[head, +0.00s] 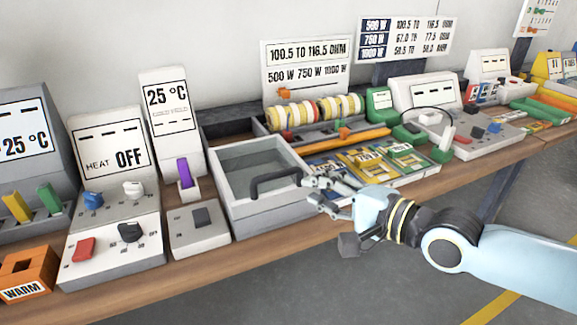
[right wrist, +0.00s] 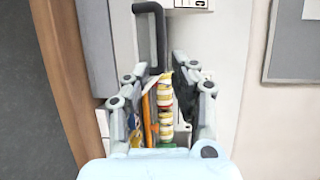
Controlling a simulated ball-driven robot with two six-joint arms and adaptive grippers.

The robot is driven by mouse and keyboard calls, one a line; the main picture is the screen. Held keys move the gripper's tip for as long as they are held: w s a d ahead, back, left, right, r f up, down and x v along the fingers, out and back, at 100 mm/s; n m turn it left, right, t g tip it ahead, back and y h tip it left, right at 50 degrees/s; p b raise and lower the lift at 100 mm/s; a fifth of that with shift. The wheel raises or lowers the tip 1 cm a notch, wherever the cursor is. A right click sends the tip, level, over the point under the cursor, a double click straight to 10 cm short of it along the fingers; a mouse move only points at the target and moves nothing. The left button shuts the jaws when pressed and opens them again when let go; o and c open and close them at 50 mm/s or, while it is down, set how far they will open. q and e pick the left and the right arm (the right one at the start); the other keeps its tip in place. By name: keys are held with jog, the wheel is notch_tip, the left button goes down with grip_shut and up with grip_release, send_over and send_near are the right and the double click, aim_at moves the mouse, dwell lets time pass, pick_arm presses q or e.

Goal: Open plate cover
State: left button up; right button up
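A light grey box (head: 262,208) stands on the bench, left of centre in the head view. Its top is a grey frame around a darker recessed panel, which I take as the plate cover (head: 250,160). The handle (right wrist: 151,30) also shows in the right wrist view, just beyond the fingers. My right gripper (head: 313,191) is beside the handle, on its right, with fingers apart and nothing between them. It shows open in the wrist view (right wrist: 161,72). My left gripper is out of view.
The bench front is open.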

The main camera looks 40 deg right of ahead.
aim_at(280, 176)
jog(key=b+x, duration=0.5)
jog(key=x, duration=0.5)
jog(key=shift+w+a+f, duration=0.1)
jog(key=shift+w, duration=0.3)
jog(key=shift+c, duration=0.2)
grip_shut()
